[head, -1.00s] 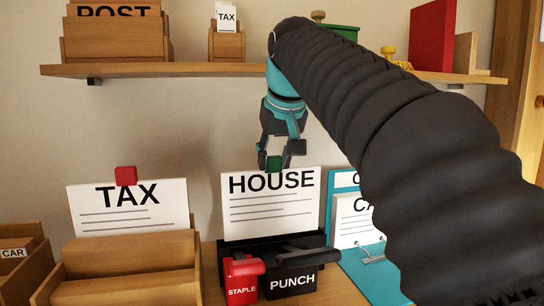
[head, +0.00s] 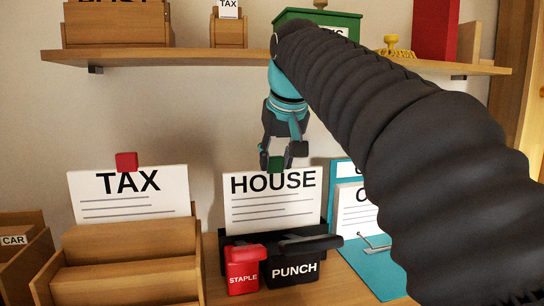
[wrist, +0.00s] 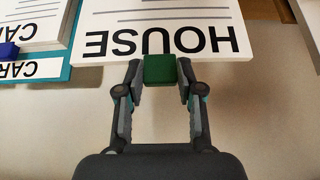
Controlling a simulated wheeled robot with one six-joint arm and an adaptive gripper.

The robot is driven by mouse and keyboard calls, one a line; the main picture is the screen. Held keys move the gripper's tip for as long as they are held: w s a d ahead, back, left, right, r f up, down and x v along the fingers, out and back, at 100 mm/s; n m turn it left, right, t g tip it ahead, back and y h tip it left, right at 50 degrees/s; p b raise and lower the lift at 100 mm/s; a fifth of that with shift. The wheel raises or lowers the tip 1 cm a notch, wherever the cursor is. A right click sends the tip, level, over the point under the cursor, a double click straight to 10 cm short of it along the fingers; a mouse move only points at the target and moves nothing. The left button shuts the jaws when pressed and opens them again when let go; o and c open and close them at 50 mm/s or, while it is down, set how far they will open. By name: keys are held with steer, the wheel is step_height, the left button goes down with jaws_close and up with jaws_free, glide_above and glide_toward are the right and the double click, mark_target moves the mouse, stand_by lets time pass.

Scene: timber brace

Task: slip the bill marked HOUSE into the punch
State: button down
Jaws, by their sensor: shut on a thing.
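The HOUSE bill (head: 273,203) is a white sheet with printed lines, standing upright at the punch. A green block (head: 276,163) is on its top edge, and my gripper (head: 276,160) is shut on that block. In the wrist view, the fingers (wrist: 160,72) close on both sides of the green block (wrist: 160,69), with the HOUSE bill (wrist: 160,30) beyond it. The black punch (head: 293,267) stands on the table below and in front of the bill.
A red stapler (head: 243,270) stands left of the punch. A TAX bill (head: 130,195) with a red block stands in a wooden holder (head: 125,275) at left. A wooden shelf (head: 180,57) runs above.

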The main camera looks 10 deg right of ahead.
mark_target(275, 184)
steer(key=shift+f+b, duration=1.45)
steer(key=shift+f, duration=0.6)
steer(key=shift+c, duration=0.9)
jaws_free()
step_height(275, 184, up, 5)
steer(key=p, duration=0.5)
steer(key=shift+r, duration=0.2)
step_height(275, 184, up, 3)
steer(key=shift+f+p, duration=0.2)
steer(key=shift+p, duration=0.45)
